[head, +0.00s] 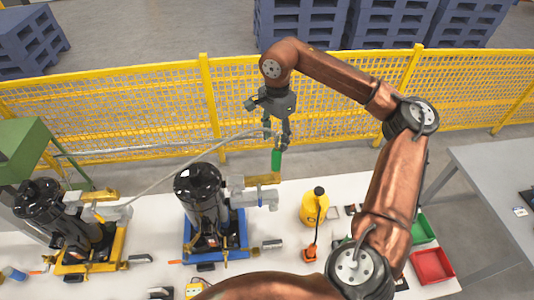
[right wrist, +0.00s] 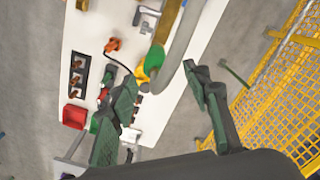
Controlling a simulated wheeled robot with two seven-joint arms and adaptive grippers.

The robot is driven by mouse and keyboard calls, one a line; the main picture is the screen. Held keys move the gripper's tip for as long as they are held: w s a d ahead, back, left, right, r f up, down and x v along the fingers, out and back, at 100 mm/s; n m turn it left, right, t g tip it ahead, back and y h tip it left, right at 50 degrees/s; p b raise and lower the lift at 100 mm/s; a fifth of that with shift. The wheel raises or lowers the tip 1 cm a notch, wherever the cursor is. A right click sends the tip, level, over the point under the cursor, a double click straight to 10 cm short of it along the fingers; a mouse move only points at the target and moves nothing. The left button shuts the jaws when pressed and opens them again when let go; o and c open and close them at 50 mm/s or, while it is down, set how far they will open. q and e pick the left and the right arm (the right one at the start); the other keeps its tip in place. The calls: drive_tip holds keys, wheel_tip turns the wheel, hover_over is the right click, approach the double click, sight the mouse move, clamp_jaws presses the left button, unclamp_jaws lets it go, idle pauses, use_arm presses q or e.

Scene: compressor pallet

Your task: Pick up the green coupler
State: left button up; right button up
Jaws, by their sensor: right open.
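The green coupler (head: 276,158) hangs at the end of a grey hose above the far edge of the white table. My right gripper (head: 277,138) is open just above it in the head view, fingers pointing down. In the right wrist view the green coupler (right wrist: 155,57) shows just beyond the gap between the open fingertips (right wrist: 158,77), with the grey hose (right wrist: 187,35) beside it. Nothing is visibly clamped between the fingers; whether a finger touches the coupler or hose I cannot tell. My left gripper is not in view.
Two black compressors (head: 198,190) (head: 40,205) stand on the white table (head: 285,230) at left. A yellow bottle (head: 314,208) and an orange tool (head: 311,250) stand at right, near a red bin (head: 432,266). A yellow mesh fence (head: 140,105) runs behind the table.

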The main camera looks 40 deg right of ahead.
sight(276, 149)
drive_tip(key=shift+d+f, duration=0.1)
drive_tip(key=shift+f, duration=0.25)
drive_tip(key=shift+s+f+p, duration=0.45)
drive_tip(key=shift+s+f, duration=0.3)
drive_tip(key=shift+f, duration=0.25)
drive_tip(key=f, duration=0.1)
drive_tip(key=w+f+p, duration=0.1)
drive_tip(key=shift+f, duration=0.4)
drive_tip(key=shift+s+f, duration=0.25)
drive_tip(key=shift+f, duration=0.65)
drive_tip(key=shift+w, duration=0.2)
drive_tip(key=c, duration=1.1)
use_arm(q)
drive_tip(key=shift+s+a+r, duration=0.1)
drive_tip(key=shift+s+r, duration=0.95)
use_arm(e)
clamp_jaws()
